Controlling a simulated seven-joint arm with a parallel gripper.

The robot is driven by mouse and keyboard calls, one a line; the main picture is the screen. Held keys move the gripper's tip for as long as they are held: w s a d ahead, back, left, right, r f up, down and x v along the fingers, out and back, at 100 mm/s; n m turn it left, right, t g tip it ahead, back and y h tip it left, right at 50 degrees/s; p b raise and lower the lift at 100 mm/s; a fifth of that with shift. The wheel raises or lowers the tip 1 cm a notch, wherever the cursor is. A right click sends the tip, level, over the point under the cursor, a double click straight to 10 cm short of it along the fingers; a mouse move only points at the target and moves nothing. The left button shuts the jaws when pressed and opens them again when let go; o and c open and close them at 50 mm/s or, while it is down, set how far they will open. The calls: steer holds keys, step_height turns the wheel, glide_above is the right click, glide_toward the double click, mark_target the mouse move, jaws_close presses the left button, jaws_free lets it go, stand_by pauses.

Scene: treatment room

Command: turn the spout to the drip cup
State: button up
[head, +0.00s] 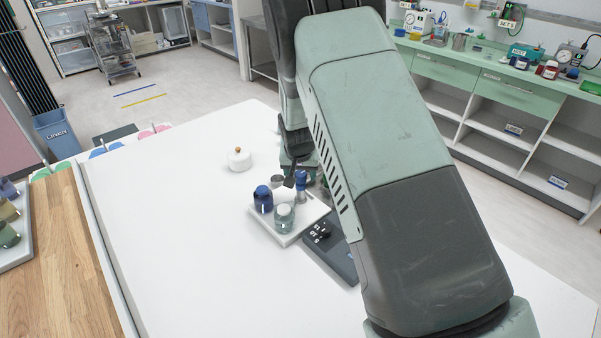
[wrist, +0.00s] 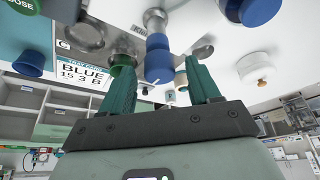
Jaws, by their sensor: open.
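A blue stacked knob-like fitting (wrist: 158,62) with a white line on it shows between my gripper's fingers in the wrist view, apart from both. In the head view a blue upright piece (head: 301,181) stands at the tray's back right, close to my gripper. My gripper (wrist: 160,72) is open, with a green finger on each side and nothing held. In the head view my arm hides most of it. A steel cup (head: 278,181) stands on the white tray (head: 286,238); a metal cup (wrist: 85,36) shows in the wrist view. I cannot tell which is the drip cup, or make out the spout's direction.
A dark blue jar (head: 263,199) and a clear jar (head: 284,217) stand on the tray. A dark box with knobs (head: 338,258) lies right of it, partly under my arm. A white lidded pot (head: 239,160) stands behind left. The table's left part is clear.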

steer(key=shift+w+f, duration=0.1)
steer(key=shift+f, duration=0.15)
jaws_close()
